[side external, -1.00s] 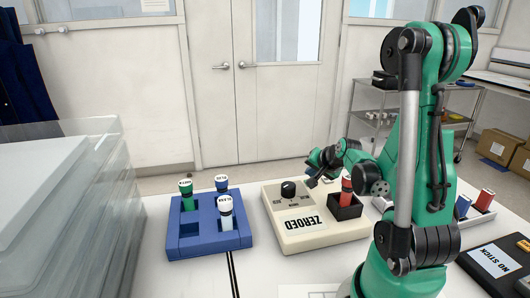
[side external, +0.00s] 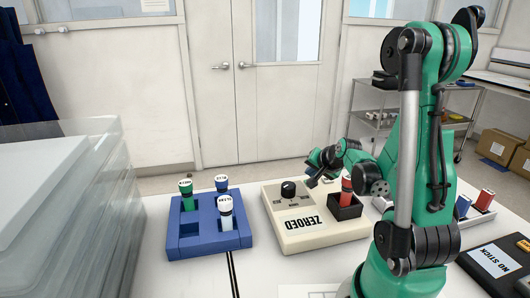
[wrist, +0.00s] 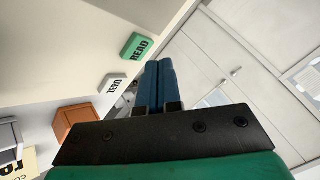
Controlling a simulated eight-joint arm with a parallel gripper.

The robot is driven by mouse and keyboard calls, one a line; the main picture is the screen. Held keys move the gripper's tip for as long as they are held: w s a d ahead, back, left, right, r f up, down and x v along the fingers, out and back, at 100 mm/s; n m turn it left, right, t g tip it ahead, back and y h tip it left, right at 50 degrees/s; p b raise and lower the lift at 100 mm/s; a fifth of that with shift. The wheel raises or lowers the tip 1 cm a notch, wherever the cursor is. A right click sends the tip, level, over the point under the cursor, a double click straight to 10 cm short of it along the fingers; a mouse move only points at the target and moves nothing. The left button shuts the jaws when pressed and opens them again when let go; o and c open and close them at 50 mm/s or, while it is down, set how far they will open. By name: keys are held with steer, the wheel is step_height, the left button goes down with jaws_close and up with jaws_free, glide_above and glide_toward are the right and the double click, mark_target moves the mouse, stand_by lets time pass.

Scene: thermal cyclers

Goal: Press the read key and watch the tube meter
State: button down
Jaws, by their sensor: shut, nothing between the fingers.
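A red-capped tube (side external: 346,187) stands upright in the meter's dark well (side external: 345,207). My gripper (side external: 312,183) is over the meter's far side, left of the tube; its tips are small and partly hidden there. In the wrist view, the gripper's blue fingers (wrist: 160,82) are shut together and empty. The green READ key (wrist: 137,46) lies just left of the fingertips, with a visible gap in the picture. The white ZERO key (wrist: 113,83) is below it.
A blue rack (side external: 212,240) with several tubes stands left of the meter. A white tray (side external: 483,213) with tubes and a dark NO STICK device (side external: 500,262) are at right. Clear stacked boxes (side external: 60,220) fill the left. An orange block (wrist: 75,120) shows in the wrist view.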

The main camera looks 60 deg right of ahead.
steer(key=shift+f, duration=0.2)
steer(key=shift+f, duration=0.2)
steer(key=shift+r, duration=0.15)
stand_by(0.4)
steer(key=shift+r, duration=0.25)
steer(key=shift+r, duration=2.5)
